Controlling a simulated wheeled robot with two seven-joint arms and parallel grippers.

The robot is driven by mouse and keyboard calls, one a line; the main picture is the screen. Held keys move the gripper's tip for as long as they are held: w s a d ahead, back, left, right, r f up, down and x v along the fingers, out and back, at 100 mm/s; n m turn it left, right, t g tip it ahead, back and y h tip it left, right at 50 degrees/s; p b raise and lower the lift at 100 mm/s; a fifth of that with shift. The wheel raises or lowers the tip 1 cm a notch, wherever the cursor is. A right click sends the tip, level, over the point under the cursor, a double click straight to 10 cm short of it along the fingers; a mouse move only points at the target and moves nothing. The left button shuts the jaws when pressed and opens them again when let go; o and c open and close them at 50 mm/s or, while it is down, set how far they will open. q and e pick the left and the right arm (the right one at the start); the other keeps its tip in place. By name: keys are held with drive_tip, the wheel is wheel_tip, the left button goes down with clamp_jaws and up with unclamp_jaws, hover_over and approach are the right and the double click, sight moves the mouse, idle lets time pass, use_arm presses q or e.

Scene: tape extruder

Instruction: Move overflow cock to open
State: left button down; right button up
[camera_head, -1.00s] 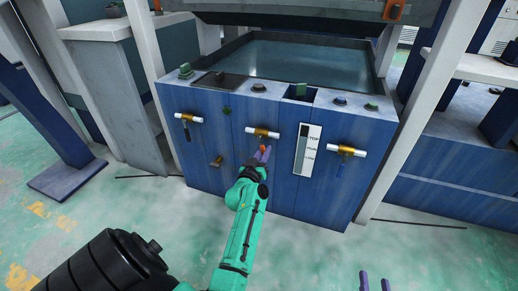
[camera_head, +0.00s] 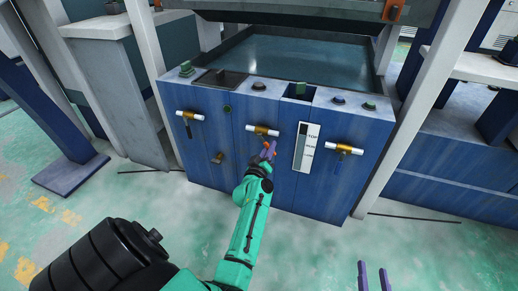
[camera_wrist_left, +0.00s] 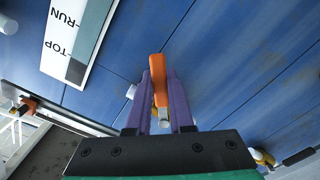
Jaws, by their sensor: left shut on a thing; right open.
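The middle cock on the blue tank front has a brass body (camera_head: 262,131) on a white pipe and an orange lever (camera_wrist_left: 157,68). My left gripper (camera_head: 268,151) is at this lever, just below the brass body. In the left wrist view its purple fingers (camera_wrist_left: 159,98) are shut around the lever, whose orange end shows beyond the fingertips. The rest of the lever is partly hidden by the fingers. My right gripper (camera_head: 373,276) is open and empty at the bottom edge of the head view, far from the tank front.
A similar cock (camera_head: 190,117) with a dark lever hangs to the left, another (camera_head: 343,149) with a blue lever to the right. A TOP/RUN level label (camera_head: 306,148) is right beside my left gripper. A small brass fitting (camera_head: 217,158) sits lower left. The water tank (camera_head: 300,60) lies behind.

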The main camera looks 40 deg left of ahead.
use_arm(q)
drive_tip(key=shift+w+d+r+n+p, duration=0.15)
drive_tip(key=shift+d+r+n+p, duration=0.15)
drive_tip(key=shift+r+n+p, duration=0.55)
drive_tip(key=shift+d+n+p, duration=0.2)
drive_tip(key=shift+n+p, duration=0.1)
drive_tip(key=shift+n, duration=0.35)
drive_tip(key=shift+w+f+n, duration=0.1)
drive_tip(key=shift+n, duration=0.2)
